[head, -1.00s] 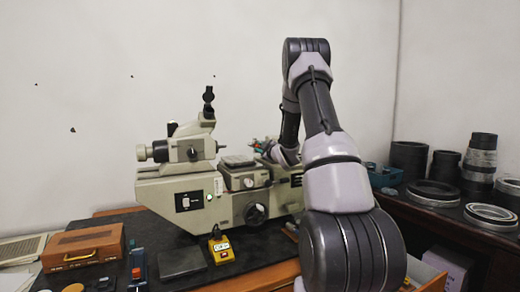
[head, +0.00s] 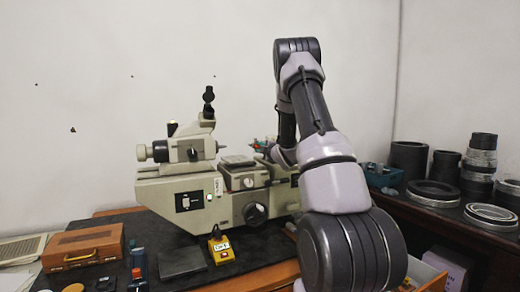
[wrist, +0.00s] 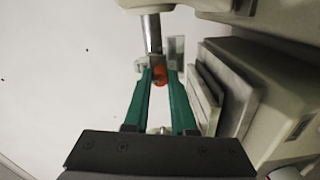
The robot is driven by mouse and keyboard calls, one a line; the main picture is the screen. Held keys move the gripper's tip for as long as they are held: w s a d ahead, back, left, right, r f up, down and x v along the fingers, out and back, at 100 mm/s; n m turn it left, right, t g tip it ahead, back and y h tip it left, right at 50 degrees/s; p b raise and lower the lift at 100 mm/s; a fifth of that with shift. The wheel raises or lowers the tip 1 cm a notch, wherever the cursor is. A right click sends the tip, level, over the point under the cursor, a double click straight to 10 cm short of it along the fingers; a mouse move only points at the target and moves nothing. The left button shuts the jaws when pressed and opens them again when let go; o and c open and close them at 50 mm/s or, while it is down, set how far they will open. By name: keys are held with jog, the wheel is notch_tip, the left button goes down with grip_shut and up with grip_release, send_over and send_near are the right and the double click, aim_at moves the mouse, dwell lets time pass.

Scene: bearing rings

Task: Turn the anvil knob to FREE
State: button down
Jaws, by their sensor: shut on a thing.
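The measuring machine (head: 160,205) stands on the dark bench top, cream-coloured with a white label plate and a round dark dial low on its front. In the wrist view, an orange-red knob (wrist: 160,77) sits below a grey metal cylinder (wrist: 152,35). My gripper (wrist: 159,70) has green fingers, shut on this knob from either side. In the head view my arm hides the right end of the machine, and the gripper is small and partly hidden there. No lettering on the knob is readable, so its setting cannot be told.
A flat stage block (wrist: 235,88) stands close to the right of my fingers. A yellow box (head: 222,250), a dark plate (head: 182,262) and a brown case (head: 84,247) lie in front of the machine. Dark rings and cylinders (head: 433,193) stand on the right bench.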

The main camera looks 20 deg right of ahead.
jog(key=shift+f, duration=0.1)
jog(key=c, duration=0.7)
grip_release()
jog(key=shift+c, duration=0.2)
jog(key=s, duration=1.1)
jog(key=shift+d, duration=0.15)
jog(key=shift+w, duration=0.1)
